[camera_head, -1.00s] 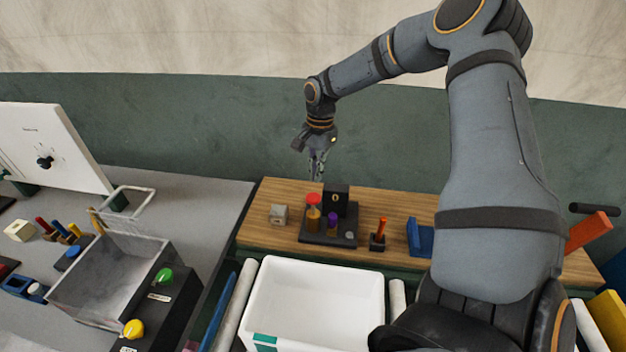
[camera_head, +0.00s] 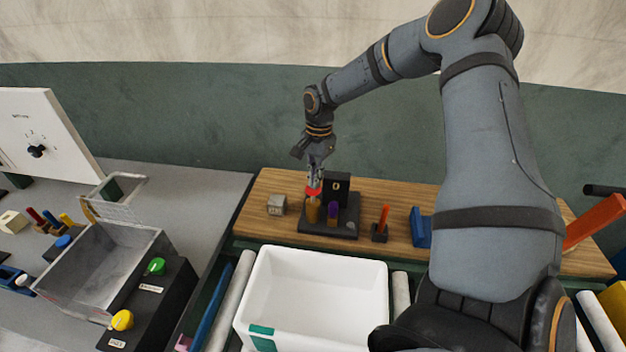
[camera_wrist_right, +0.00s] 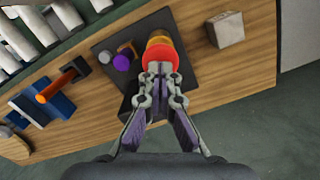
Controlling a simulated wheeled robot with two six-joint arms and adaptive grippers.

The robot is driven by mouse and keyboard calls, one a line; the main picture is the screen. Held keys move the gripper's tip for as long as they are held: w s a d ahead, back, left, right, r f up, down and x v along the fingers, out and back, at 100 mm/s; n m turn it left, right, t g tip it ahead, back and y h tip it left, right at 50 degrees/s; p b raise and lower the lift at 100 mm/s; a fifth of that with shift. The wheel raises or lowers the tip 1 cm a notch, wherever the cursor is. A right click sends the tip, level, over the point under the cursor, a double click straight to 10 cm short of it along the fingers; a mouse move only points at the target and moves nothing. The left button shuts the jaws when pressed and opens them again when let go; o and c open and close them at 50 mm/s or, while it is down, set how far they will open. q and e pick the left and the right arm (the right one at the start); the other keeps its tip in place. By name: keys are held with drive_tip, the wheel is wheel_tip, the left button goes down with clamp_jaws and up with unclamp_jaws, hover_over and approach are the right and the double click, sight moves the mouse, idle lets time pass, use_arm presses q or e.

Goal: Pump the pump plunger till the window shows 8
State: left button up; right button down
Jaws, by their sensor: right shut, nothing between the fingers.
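The pump plunger has a red cap (camera_head: 313,190) over an orange body (camera_head: 312,211), standing on a dark base plate (camera_head: 345,229) on the wooden table. My right gripper (camera_head: 315,184) is shut and empty, pointing down with its fingertips at the red cap. In the right wrist view the fingertips (camera_wrist_right: 160,68) overlap the red cap (camera_wrist_right: 161,54); I cannot tell for sure whether they touch it. The black window block (camera_head: 337,186) behind it reads 0. My left gripper is not in view.
A purple knob (camera_head: 333,211) stands close beside the plunger on the same base. A grey cube (camera_head: 277,204) lies to the left, an orange peg in a holder (camera_head: 382,222) to the right. A white bin (camera_head: 262,300) stands in front.

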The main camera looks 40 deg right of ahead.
wheel_tip(320, 180, down, 2)
drive_tip(key=shift+b, duration=0.45)
drive_tip(key=shift+r, duration=0.25)
drive_tip(key=shift+w+d+r, duration=0.2)
drive_tip(key=shift+d, duration=0.6)
drive_tip(key=shift+w+d+r, duration=0.15)
drive_tip(key=shift+d+r, duration=0.05)
drive_tip(key=shift+d, duration=0.6)
wheel_tip(320, 180, up, 12)
drive_tip(key=d, duration=0.1)
drive_tip(key=shift+w, duration=0.15)
drive_tip(key=shift+d, duration=0.1)
